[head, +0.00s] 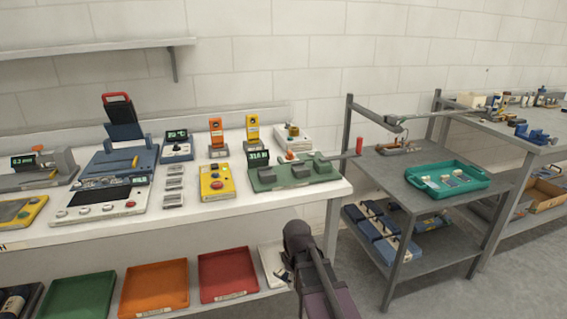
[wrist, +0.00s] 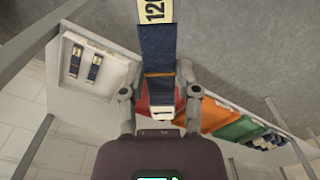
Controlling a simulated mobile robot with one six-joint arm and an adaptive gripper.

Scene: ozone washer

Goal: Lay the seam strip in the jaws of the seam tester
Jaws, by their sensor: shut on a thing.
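My gripper (wrist: 160,82) is shut on a dark navy strip (wrist: 157,42) with a pale end label reading "120" in the wrist view. The strip points away from the fingers, and its far end is cut off at the frame's top. In the head view my gripper (head: 285,274) hangs in front of the white bench, below its top. A green device (head: 264,184) with grey blocks and a small display stands at the bench's right end. It may be the seam tester; I cannot tell for sure. The strip is apart from it.
A white tray (wrist: 72,88) with two more navy strips lies beside my gripper. Red (head: 228,272), orange (head: 154,288) and green (head: 79,295) trays sit on the lower shelf. A grey cart (head: 400,170) with a teal tray (head: 447,181) stands right of the bench.

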